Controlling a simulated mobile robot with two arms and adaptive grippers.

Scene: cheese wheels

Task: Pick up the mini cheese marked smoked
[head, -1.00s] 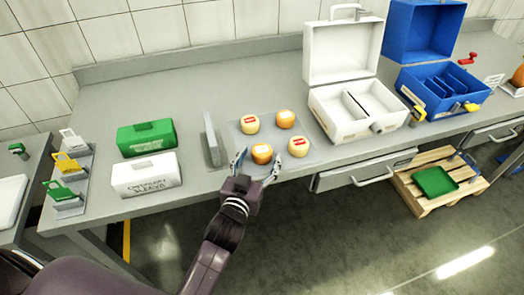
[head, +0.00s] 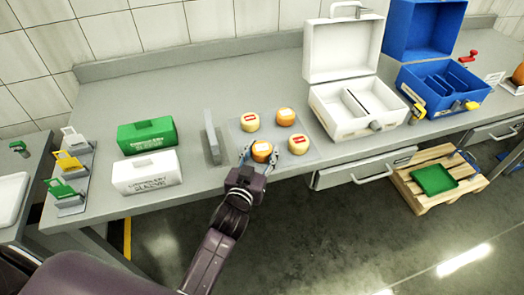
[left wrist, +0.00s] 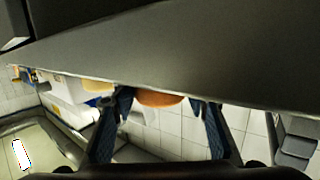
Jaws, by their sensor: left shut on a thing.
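Several mini cheeses sit on a thin grey mat (head: 271,139). Two are orange: one at the back right (head: 286,117) and one at the front left (head: 262,152). Two are pale yellow with red labels, one at the back left (head: 250,122) and one at the front right (head: 299,145). The label words are too small to read. My left gripper (head: 260,155) is shut on the front-left orange cheese, one finger on each side. In the left wrist view the orange cheese (left wrist: 160,98) shows between the fingers. My right gripper is not in view.
An open white case (head: 345,128) stands right of the mat, with an open blue case (head: 432,112) beyond it. A grey upright block (head: 212,140) is close left of the mat. Green (head: 147,135) and white (head: 146,174) boxes stand farther left.

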